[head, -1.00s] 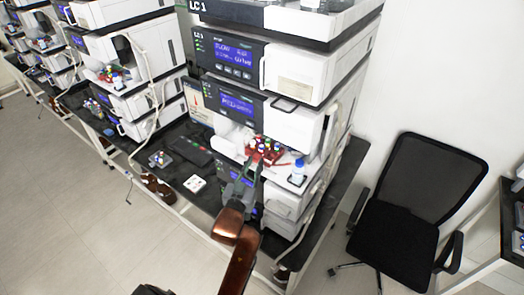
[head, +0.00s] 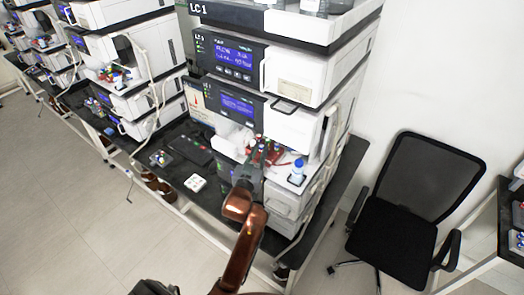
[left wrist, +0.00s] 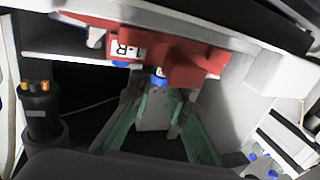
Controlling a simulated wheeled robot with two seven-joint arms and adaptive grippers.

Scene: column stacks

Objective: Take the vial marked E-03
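A red vial rack (head: 275,155) stands in the opening of the front LC 1 unit, with several small capped vials in it. The rack also fills the top of the left wrist view (left wrist: 200,62), with a white tag on its face. A blue vial cap (left wrist: 158,71) shows at the rack's edge, just beyond my fingertips. My left gripper (left wrist: 155,100) has its two green-padded fingers apart, with a pale surface showing between them. In the head view my left gripper (head: 254,160) is at the rack's front left. No E-03 mark is readable. My right gripper is not in view.
A blue-capped bottle (head: 297,171) stands right of the rack. A white tray (head: 195,183) and a grey vial holder (head: 161,158) lie on the black bench to the left. A black chair (head: 410,200) stands at right.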

